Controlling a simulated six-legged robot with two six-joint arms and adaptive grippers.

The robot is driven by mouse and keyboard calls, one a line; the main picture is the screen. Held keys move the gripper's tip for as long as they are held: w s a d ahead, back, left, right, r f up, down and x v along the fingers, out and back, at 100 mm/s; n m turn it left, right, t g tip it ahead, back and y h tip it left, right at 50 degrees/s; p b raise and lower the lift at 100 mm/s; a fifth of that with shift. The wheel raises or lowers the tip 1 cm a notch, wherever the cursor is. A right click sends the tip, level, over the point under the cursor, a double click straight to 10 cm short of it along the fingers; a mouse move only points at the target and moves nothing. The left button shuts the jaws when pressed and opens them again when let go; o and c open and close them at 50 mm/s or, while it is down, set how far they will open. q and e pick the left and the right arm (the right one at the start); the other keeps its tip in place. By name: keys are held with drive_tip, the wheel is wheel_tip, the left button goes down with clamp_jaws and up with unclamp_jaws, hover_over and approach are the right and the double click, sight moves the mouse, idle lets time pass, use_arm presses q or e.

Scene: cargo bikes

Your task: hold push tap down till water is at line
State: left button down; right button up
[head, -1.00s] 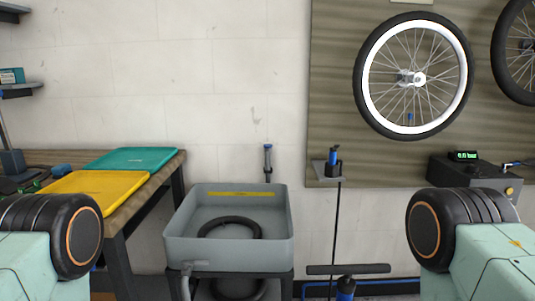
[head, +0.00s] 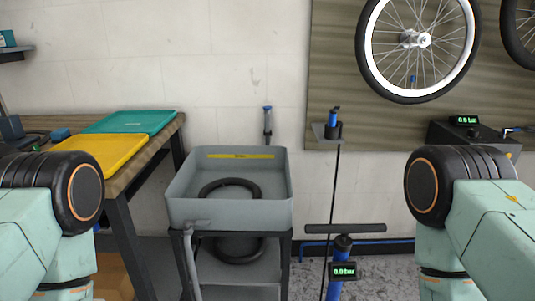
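A grey tub (head: 228,214) stands on a dark-framed stand against the wall. A yellow strip with small dark lettering (head: 240,156) runs along the inside of its back wall. A black ring like an inner tube (head: 230,183) lies in the tub. I can make out no water surface or stream. My arm links show at both lower sides, but both grippers are out of view.
A workbench at left holds a yellow tray (head: 103,154) and a teal tray (head: 130,122). A floor pump with a wide black handle (head: 331,228) and a green display (head: 344,271) stands right of the tub. A wheel (head: 418,42) hangs on the wall panel.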

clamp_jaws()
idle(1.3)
